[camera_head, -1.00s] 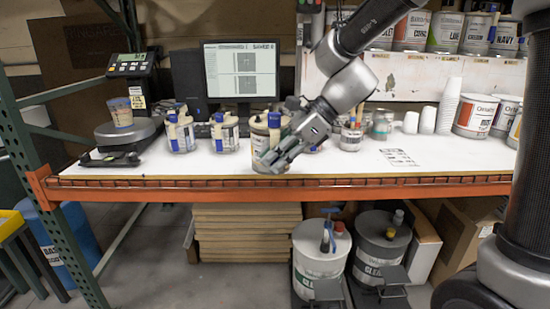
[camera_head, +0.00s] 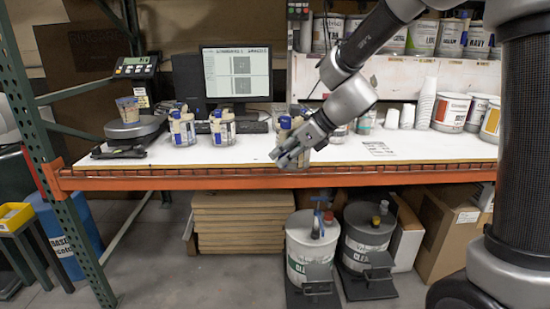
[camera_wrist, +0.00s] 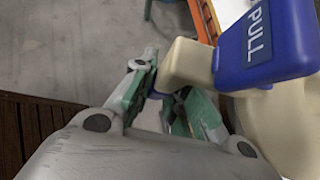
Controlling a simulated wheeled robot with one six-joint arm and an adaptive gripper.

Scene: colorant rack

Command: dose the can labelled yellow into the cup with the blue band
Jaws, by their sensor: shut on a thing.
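My gripper (camera_head: 288,156) is at the bench's front edge, its fingers shut on a can with a cream pouring lid (camera_head: 287,125), partly hidden behind them. In the wrist view, my gripper (camera_wrist: 165,95) has its green-padded fingers closed around a cream part of the lid (camera_wrist: 188,66), beside a blue lever marked PULL (camera_wrist: 265,42). I cannot read a label on this can or tell whether it touches the bench. A small cup (camera_head: 127,108) stands on the scale (camera_head: 135,129) at the left; its band colour is too small to tell.
Two similar lidded cans (camera_head: 182,127) (camera_head: 222,128) stand left of my gripper. A monitor (camera_head: 236,73) is behind them. White cups (camera_head: 425,105) and larger cans (camera_head: 451,112) stand at the right. The orange bench beam (camera_head: 400,179) runs along the front.

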